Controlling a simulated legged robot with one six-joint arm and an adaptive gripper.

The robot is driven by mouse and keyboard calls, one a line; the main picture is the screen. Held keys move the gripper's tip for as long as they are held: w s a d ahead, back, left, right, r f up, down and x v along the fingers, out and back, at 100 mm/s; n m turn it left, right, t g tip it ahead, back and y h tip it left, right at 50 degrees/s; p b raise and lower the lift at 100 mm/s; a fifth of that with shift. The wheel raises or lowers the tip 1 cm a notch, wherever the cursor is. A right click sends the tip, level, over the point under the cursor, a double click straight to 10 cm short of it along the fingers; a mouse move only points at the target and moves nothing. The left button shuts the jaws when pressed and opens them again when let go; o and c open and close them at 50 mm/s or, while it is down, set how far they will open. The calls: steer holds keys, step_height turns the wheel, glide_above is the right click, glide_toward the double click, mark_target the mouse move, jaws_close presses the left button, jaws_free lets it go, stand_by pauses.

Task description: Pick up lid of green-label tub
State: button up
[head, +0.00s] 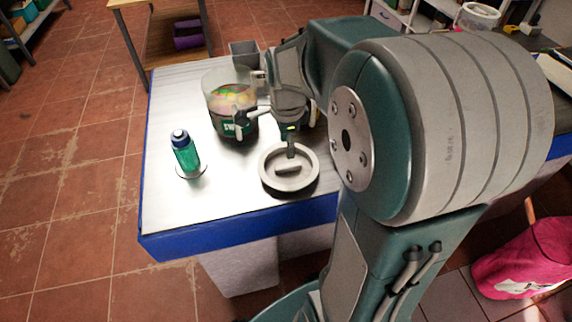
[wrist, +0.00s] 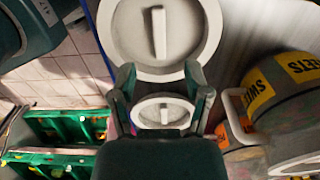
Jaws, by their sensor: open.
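A round grey lid (head: 275,182) with a bar handle lies at the front of the metal-topped table in the head view. A large round lid with a bar handle (wrist: 125,35) fills the top of the wrist view. My gripper (head: 291,150) is open over the lid's far side. In the wrist view my gripper (wrist: 160,78) has its fingers apart near the large lid's edge. A smaller lid-like disc (wrist: 163,112) shows between them. The clear tub with the dark green label (head: 232,128) stands uncovered behind and left of the lid, with colourful contents. Contact with the lid cannot be told.
A green bottle (head: 186,152) stands at left on a small disc. A grey bin (head: 243,53) stands behind the tub. A tub with a yellow label (wrist: 258,95) is at right in the wrist view. Bare tabletop (head: 225,195) lies left of the lid.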

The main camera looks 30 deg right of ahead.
mark_target(289, 165)
steer(key=shift+a+f, duration=0.15)
steer(key=shift+f, duration=0.4)
steer(key=shift+a+f, duration=0.15)
steer(key=shift+f, duration=0.4)
steer(key=f, duration=0.1)
steer(key=d+f, duration=0.1)
steer(key=f, duration=0.3)
steer(key=shift+d+f, duration=0.15)
steer(key=shift+d, duration=0.15)
steer(key=shift+a+f, duration=0.1)
steer(key=shift+a, duration=0.5)
jaws_close()
steer(key=shift+d, duration=0.3)
